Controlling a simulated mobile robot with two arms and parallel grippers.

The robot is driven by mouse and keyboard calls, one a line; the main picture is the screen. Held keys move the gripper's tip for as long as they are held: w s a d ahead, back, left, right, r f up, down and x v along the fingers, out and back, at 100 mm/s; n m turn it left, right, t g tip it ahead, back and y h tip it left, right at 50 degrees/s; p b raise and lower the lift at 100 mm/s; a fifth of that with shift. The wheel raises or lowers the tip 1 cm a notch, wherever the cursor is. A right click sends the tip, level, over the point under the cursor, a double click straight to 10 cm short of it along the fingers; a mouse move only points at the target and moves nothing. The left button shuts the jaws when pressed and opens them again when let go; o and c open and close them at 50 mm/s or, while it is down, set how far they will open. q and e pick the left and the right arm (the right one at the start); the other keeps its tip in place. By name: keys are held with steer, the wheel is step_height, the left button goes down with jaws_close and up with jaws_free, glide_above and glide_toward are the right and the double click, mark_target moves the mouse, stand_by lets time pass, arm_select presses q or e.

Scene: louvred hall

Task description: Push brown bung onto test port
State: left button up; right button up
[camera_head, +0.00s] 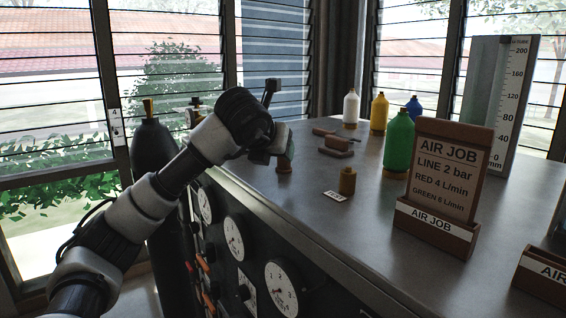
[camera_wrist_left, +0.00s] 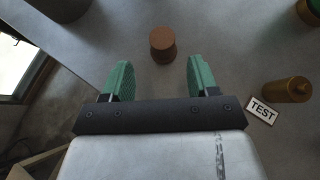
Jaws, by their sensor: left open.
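The brown bung (camera_wrist_left: 163,45) stands on the grey bench top, just beyond and roughly midway between the fingertips in the left wrist view. In the head view, the bung (camera_head: 284,167) shows just under my left gripper (camera_head: 282,148). My left gripper (camera_wrist_left: 161,72) is open, with green fingers apart and nothing between them. The test port (camera_head: 347,181) is a short brass cylinder to the right of the bung, and its top is bare. In the wrist view the port (camera_wrist_left: 289,90) stands beside a white TEST label (camera_wrist_left: 262,110). My right gripper is not in view.
A wooden AIR JOB sign (camera_head: 445,172) stands at the right. Green (camera_head: 398,142), white (camera_head: 351,108), yellow (camera_head: 379,112) and blue (camera_head: 413,106) bottles stand farther back, near a brown block (camera_head: 338,145). A gauge panel (camera_head: 235,245) forms the bench's left face. The bench between bung and port is clear.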

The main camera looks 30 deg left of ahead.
mark_target(283, 168)
arm_select(q)
steer(key=x, duration=0.5)
steer(key=shift+w+d+f, duration=0.15)
steer(key=shift+d, duration=0.05)
steer(key=shift+w+a+f, duration=0.15)
steer(key=shift+w+f, duration=0.15)
steer(key=shift+w, duration=0.2)
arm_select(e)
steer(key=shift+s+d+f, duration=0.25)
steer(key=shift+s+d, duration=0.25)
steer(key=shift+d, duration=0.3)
arm_select(q)
steer(key=shift+b, duration=0.45)
steer(key=shift+c, duration=0.6)
jaws_close()
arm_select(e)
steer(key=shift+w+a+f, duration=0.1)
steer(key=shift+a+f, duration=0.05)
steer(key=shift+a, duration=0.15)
